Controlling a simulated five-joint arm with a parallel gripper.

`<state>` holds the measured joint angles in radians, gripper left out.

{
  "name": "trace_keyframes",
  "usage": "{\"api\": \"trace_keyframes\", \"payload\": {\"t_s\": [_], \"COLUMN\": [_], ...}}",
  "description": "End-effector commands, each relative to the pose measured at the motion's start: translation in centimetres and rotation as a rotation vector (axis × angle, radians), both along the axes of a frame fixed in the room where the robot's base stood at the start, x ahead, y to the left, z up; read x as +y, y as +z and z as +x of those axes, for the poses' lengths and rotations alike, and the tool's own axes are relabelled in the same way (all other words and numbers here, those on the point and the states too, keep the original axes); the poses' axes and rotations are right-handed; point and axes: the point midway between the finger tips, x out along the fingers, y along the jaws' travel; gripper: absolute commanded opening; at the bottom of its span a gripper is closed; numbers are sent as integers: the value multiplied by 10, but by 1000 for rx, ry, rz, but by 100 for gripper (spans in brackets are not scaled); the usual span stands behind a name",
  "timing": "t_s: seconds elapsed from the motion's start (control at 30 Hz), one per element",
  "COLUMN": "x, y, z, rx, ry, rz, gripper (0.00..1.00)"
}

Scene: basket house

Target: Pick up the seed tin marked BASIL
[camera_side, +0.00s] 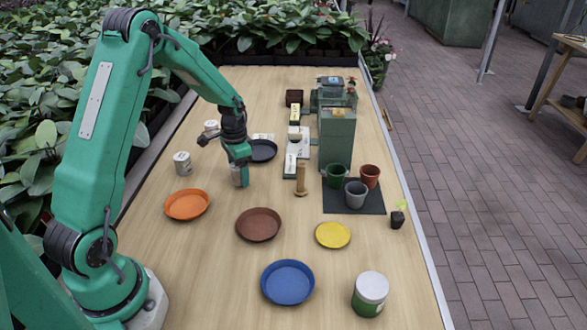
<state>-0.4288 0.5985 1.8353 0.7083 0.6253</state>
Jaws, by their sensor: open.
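A small pale tin (237,179) stands on the table right at my gripper (241,168), which is open and pointing down over it. The gripper hides much of this tin, and I cannot tell whether the fingers are around it or beside it. A second whitish tin (182,163) stands to the left with dark print on its side. A third pale tin (210,126) stands farther back, partly behind my arm. The print on the tins is too small to read, so I cannot tell which is marked BASIL.
Orange (187,204), brown (259,225), yellow (333,235) and blue (288,283) saucers lie in front. A black saucer (263,151) lies behind the gripper. A wooden tool (301,183), a green box (337,140) and pots on a dark mat (340,207) stand to the right.

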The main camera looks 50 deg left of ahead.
Motion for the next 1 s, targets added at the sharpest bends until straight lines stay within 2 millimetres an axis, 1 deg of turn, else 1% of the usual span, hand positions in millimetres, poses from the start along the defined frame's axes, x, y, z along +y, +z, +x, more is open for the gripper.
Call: {"api": "trace_keyframes", "payload": {"t_s": [0.43, 0.57, 0.6, 0.67, 0.7, 1.0], "x": [0, 0, 0, 0, 0, 0], "y": [0, 0, 0, 0, 0, 2], "z": [0, 0, 0, 0, 0, 0], "rx": [0, -1, -1, -1, 0, -1], "ry": [0, 0, 0, 0, 0, 0], "rz": [0, 0, 0, 0, 0, 1], "gripper": [70, 44, 37, 25, 21, 21]}}
